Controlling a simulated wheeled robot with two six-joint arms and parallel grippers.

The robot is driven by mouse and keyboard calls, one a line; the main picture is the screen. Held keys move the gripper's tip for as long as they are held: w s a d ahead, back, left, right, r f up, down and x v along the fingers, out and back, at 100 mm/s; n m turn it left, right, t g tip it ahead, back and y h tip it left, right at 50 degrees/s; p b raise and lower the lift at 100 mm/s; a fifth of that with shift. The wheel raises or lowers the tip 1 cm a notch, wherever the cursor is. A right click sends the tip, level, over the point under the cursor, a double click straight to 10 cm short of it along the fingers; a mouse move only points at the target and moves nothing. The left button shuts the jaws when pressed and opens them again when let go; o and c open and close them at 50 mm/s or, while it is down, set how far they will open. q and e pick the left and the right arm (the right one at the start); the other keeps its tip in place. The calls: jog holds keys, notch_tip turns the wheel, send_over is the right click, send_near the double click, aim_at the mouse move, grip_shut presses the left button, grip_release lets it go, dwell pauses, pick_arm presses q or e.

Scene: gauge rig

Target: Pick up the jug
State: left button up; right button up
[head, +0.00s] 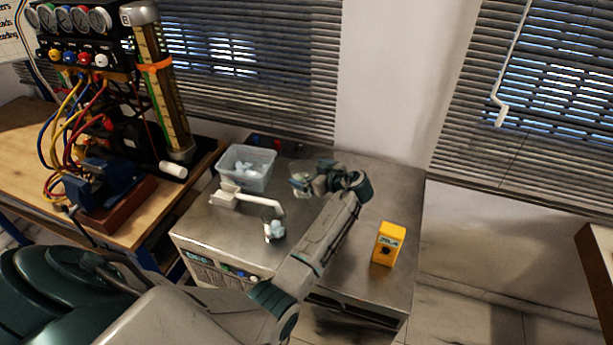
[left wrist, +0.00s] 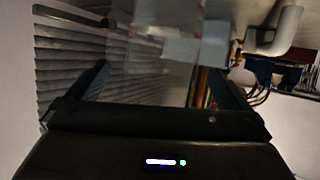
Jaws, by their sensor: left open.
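A clear, see-through vessel, which looks like the jug (head: 300,184), stands on the grey metal bench top, right of the plastic tub. My left gripper (head: 308,182) is at it, coming from the right, and partly hides it. In the left wrist view the two dark fingers of my left gripper (left wrist: 165,85) are spread apart, with clear walls of the jug (left wrist: 150,65) seen between and beyond them. The gripper is open; I cannot tell whether a finger touches the jug. Its handle is not clearly visible. My right gripper is not in view.
A clear tub (head: 262,183) holds pale pieces. A white spout (head: 262,202) reaches over a small glass (head: 268,239) near the bench's front. A yellow box (head: 389,244) stands on the right. The gauge rig (head: 100,60) and its hoses are on the left.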

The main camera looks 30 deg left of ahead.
pick_arm(q)
jog(key=shift+x, duration=0.8)
jog(key=shift+d, duration=0.1)
jog(key=c, duration=1.3)
jog(key=shift+r, duration=0.1)
jog(key=shift+r, duration=0.15)
